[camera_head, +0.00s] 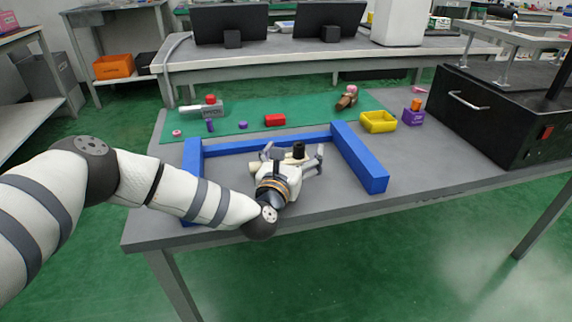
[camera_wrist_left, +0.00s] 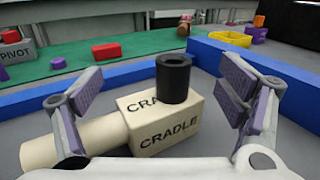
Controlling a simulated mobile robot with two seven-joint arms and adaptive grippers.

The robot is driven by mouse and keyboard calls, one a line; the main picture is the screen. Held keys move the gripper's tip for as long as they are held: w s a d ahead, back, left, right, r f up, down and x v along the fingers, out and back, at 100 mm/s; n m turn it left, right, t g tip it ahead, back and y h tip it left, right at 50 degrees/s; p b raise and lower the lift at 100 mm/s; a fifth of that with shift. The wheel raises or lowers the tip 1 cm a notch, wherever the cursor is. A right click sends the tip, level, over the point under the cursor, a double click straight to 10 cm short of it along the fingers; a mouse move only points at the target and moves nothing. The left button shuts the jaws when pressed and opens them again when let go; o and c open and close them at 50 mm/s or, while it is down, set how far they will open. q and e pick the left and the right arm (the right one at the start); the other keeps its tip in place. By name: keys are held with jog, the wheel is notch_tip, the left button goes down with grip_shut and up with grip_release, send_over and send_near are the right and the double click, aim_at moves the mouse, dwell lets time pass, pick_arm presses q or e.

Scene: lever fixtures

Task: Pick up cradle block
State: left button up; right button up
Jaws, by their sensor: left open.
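The cradle block (camera_wrist_left: 165,128) is a cream block marked CRADLE, with a cream cylinder (camera_wrist_left: 78,138) out of its left side and a black ring-shaped piece (camera_wrist_left: 173,78) on top. It lies on the grey table inside a blue frame; in the head view the block (camera_head: 289,162) is partly hidden by my gripper. My left gripper (camera_head: 294,152) is open, and its purple-padded fingers stand on either side of the block in the left wrist view (camera_wrist_left: 160,100). No contact with the block is visible. My right gripper is in neither view.
Blue rails (camera_head: 360,158) border the block on the left, back and right. Behind them on a green mat (camera_head: 240,145) are a grey PIVOT block (camera_head: 212,113) and a red block (camera_head: 275,120). A yellow tray (camera_head: 378,122) and a black box (camera_head: 500,120) stand to the right.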

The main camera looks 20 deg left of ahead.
pick_arm(q)
jog(key=c, duration=2)
jog(key=shift+c, duration=0.2)
